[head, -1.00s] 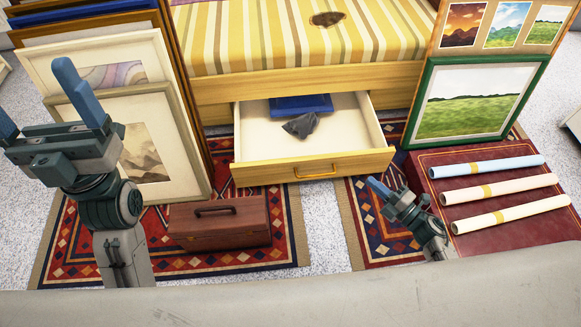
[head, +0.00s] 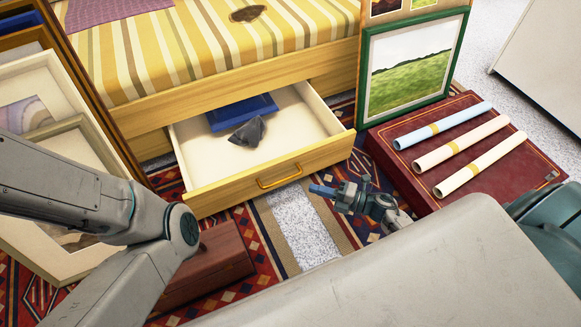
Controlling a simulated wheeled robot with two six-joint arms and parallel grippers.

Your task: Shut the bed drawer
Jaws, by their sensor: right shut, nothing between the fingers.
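The bed drawer (head: 235,193) is pulled out from under the bed (head: 235,92) in the head view. Its front has a yellow handle (head: 279,182). Inside lie a dark blue flat item (head: 226,117) and a crumpled grey cloth-like thing (head: 248,131). My right gripper (head: 322,190) is shut and empty, low in front of the drawer and just right of the handle. It looks apart from the drawer front. My left arm crosses the lower left, but its gripper is not in view.
A brown wooden box (head: 215,262) sits on the rug in front of the drawer, partly behind my left arm. A dark red portfolio (head: 400,180) with several rolled prints lies at right. A green-framed landscape (head: 412,65) stands behind it. Leaning frames (head: 75,150) stand at left.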

